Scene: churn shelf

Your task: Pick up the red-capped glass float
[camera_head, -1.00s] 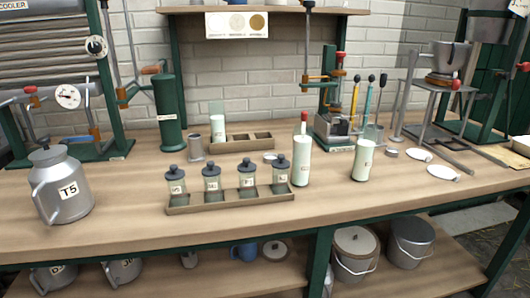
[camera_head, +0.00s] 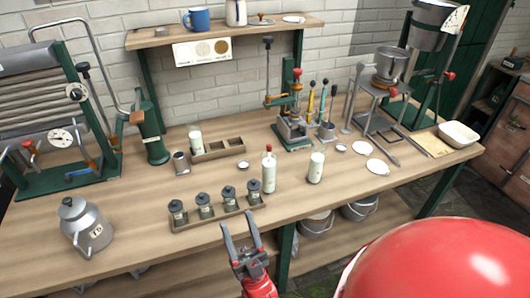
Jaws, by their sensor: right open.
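The only red cap I see on glassware tops a slim, pale bottle-like piece (camera_head: 268,170) standing upright near the middle of the bench. I cannot tell whether the cap belongs to a float standing inside a jar. My right gripper (camera_head: 241,227) reaches in from the bottom, open and empty. It is in front of the bench's near edge, below and left of the red-capped piece and apart from it. My left gripper is not in view.
A tray of small dark-lidded jars (camera_head: 206,216) lies left of the red-capped piece. A pale capless jar (camera_head: 316,168) stands to its right. A metal can (camera_head: 86,227) is at the left. A green press (camera_head: 291,130) stands behind. A red rounded part of mine hides the lower right.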

